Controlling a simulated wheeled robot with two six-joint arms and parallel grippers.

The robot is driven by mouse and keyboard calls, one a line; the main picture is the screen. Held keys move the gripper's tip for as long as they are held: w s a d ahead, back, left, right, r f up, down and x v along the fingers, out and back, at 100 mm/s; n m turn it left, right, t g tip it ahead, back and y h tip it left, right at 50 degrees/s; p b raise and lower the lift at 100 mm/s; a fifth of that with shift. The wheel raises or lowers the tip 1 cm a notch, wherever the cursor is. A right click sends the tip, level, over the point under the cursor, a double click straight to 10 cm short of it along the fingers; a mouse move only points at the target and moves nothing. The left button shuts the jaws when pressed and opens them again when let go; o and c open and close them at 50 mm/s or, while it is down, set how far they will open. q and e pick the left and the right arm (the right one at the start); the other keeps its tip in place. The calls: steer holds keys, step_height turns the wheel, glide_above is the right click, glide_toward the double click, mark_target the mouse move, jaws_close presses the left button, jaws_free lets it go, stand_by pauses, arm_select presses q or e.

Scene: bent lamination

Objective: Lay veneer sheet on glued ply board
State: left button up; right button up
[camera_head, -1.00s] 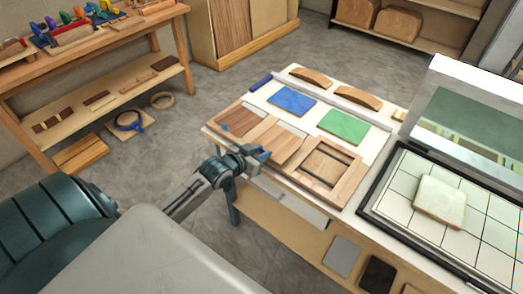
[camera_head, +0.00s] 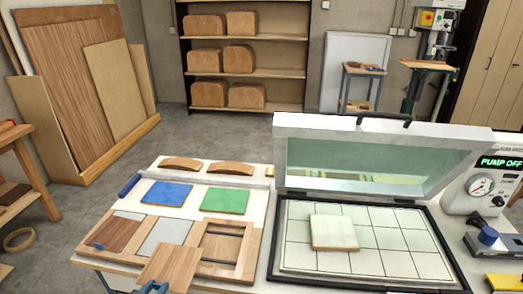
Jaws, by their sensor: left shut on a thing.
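My left gripper (camera_head: 150,287) is at the bottom edge, mostly cut off, its blue fingertips shut on the near edge of a brown wood veneer sheet (camera_head: 170,265). The sheet overlaps the table's front part in the view; whether it touches the table is unclear. A darker veneer sheet (camera_head: 114,234) lies to its left. A pale grey panel (camera_head: 166,236) shows bare behind the held sheet. A cream-topped board with a thin wood edge (camera_head: 334,232), possibly the glued ply board, lies on the gridded press bed (camera_head: 375,243). My right gripper is not in view.
The press lid (camera_head: 380,160) stands open behind the bed. A display on the right reads PUMP OFF (camera_head: 501,161). Blue (camera_head: 167,193) and green (camera_head: 225,200) boards, curved wood blocks (camera_head: 181,163) and a wooden frame (camera_head: 222,248) occupy the table. The bed's right part is clear.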

arm_select(q)
steer(key=shift+n+y, duration=0.5)
steer(key=w+d+r, duration=0.2)
steer(key=w, duration=0.1)
steer(key=w+d+r, duration=0.5)
steer(key=w, duration=0.1)
steer(key=shift+d+r, duration=0.15)
steer(key=shift+r, duration=0.25)
steer(key=shift+w+d+r, duration=0.3)
steer(key=shift+r, duration=0.05)
